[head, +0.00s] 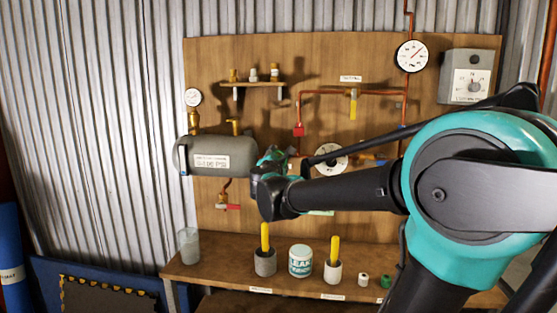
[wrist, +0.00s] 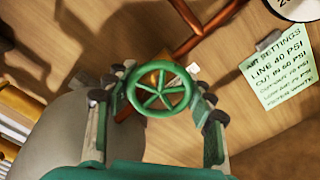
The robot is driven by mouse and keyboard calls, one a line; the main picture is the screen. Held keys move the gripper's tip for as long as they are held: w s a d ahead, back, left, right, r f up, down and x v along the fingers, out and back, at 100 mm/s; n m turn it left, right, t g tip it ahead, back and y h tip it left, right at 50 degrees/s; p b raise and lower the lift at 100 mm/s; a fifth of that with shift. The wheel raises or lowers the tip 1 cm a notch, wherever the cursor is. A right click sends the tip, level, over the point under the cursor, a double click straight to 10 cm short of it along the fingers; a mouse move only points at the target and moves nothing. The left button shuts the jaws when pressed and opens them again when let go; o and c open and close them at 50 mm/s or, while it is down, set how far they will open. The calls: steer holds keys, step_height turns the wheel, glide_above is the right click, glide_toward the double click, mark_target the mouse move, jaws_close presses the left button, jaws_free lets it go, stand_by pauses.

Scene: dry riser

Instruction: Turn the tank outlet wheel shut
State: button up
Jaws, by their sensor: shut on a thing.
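The tank outlet wheel (wrist: 158,89) is green with several spokes and sits on a brass-coloured valve in the wrist view. My gripper (wrist: 161,84) has one finger on each side of the wheel and is shut on its rim. How far the wheel is turned cannot be told. In the head view my gripper (head: 273,162) is at the right end of the grey tank (head: 210,163), and my arm and gripper mostly hide the wheel. The tank also shows at the lower left of the wrist view (wrist: 68,128).
A copper pipe (head: 340,92) runs above my gripper, with a yellow-handled valve (head: 353,106). A round gauge (head: 331,159) is just right of my gripper. A green settings note (wrist: 279,74) is on the board. A shelf below holds cups (head: 265,263) and a white tub (head: 300,261).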

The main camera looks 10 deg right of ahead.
steer(key=m, duration=0.4)
steer(key=shift+m, duration=0.4)
steer(key=shift+c, duration=0.2)
steer(key=o, duration=1.2)
steer(key=shift+s, duration=0.1)
steer(key=v, duration=1.1)
steer(key=shift+s+a, duration=0.15)
steer(key=shift+s, duration=0.2)
